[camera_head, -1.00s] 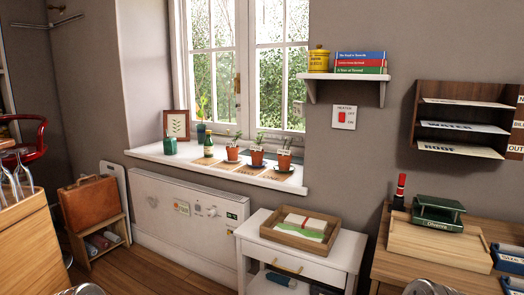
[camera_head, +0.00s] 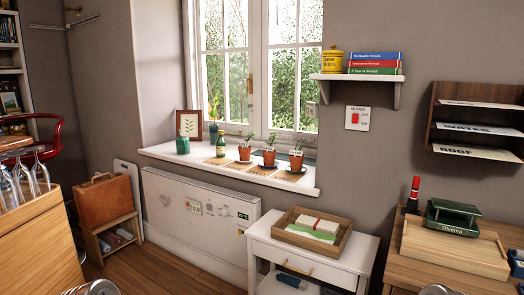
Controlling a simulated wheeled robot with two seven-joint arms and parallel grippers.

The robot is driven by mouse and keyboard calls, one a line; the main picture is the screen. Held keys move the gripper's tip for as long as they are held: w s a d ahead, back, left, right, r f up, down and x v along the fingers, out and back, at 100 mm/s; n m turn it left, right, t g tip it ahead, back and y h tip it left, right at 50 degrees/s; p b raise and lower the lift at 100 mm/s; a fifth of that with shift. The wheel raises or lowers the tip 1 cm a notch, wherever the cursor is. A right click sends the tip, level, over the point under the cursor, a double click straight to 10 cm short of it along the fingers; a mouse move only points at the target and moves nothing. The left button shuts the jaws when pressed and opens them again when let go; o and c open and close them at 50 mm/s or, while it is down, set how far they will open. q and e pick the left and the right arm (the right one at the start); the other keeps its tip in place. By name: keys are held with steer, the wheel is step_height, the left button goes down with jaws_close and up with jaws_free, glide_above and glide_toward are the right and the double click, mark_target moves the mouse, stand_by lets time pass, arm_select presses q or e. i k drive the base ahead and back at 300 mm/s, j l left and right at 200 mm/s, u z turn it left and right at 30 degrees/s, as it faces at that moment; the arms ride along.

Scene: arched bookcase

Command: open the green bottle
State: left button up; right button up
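A small green bottle (camera_head: 221,146) with a pale label and a light-coloured top stands upright on the white window sill (camera_head: 168,152). It is left of the potted plants and right of a green pot. Nothing of mine touches it. Neither of my grippers shows. Only small rounded metallic parts, which seem to be mine, show at the bottom edge.
Several potted plants (camera_head: 269,157), a green pot (camera_head: 182,145) and a picture frame (camera_head: 188,124) share the sill. A white radiator (camera_head: 185,210) is below. A white side table (camera_head: 305,257) with a wooden tray (camera_head: 340,243) stands before the wall, right of the radiator.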

mark_target(221, 143)
steer(key=z, duration=0.35)
steer(key=i+j+z, duration=0.15)
steer(key=j+z, duration=0.15)
steer(key=i+j+z, duration=0.1)
steer(key=j+z, duration=0.2)
steer(key=j, duration=0.15)
steer(key=i+j+z, duration=0.1)
steer(key=j+z, duration=0.2)
steer(key=j, duration=0.1)
